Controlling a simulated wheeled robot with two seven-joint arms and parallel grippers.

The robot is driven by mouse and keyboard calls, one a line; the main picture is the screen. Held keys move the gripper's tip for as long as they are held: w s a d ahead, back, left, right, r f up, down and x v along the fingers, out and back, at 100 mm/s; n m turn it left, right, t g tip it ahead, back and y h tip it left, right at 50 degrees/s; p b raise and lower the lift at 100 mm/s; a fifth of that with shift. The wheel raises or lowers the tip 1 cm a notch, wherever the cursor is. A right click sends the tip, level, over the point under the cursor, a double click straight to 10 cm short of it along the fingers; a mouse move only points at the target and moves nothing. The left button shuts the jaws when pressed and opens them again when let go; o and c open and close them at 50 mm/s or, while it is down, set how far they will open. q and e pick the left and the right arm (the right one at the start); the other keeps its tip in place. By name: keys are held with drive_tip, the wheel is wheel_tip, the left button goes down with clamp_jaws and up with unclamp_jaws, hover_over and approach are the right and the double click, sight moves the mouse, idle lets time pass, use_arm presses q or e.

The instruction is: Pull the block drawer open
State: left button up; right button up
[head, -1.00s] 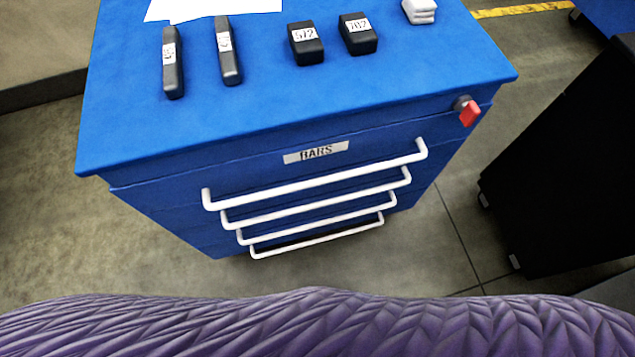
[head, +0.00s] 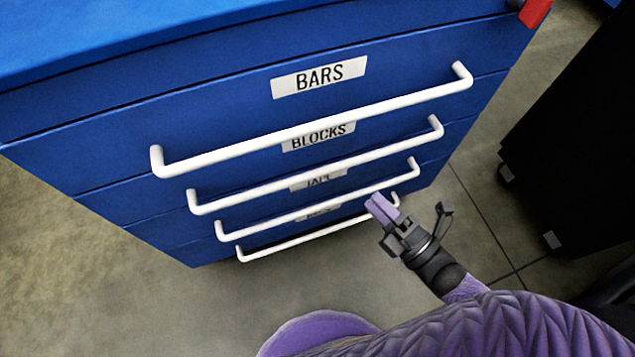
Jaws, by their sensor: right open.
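The block drawer (head: 165,205) is the second from the top in the blue cabinet. Its white label (head: 318,137) reads BLOCKS and sits partly behind the top handle. Its white bar handle (head: 315,168) runs across the front below that label, and the drawer looks shut. My right gripper (head: 382,207) is open and empty, in front of the cabinet's lower right. In the picture its purple fingers lie below the block drawer handle and overlap the right end of the lowest handle; I see no contact. My left gripper is not in view.
The BARS drawer handle (head: 310,120) is above. The third (head: 315,202) and lowest (head: 305,238) handles are below, close together. A red key or lock (head: 535,12) is at the top right. A black cabinet (head: 580,130) stands to the right, with bare floor between.

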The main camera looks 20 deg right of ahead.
sight(342, 164)
drive_tip(key=x, duration=0.5)
drive_tip(key=b+x, duration=0.1)
drive_tip(key=x, duration=0.3)
drive_tip(key=shift+w+a+r+b, duration=0.1)
drive_tip(key=shift+w+r+b, duration=0.2)
drive_tip(key=shift+w, duration=0.05)
clamp_jaws()
idle(0.8)
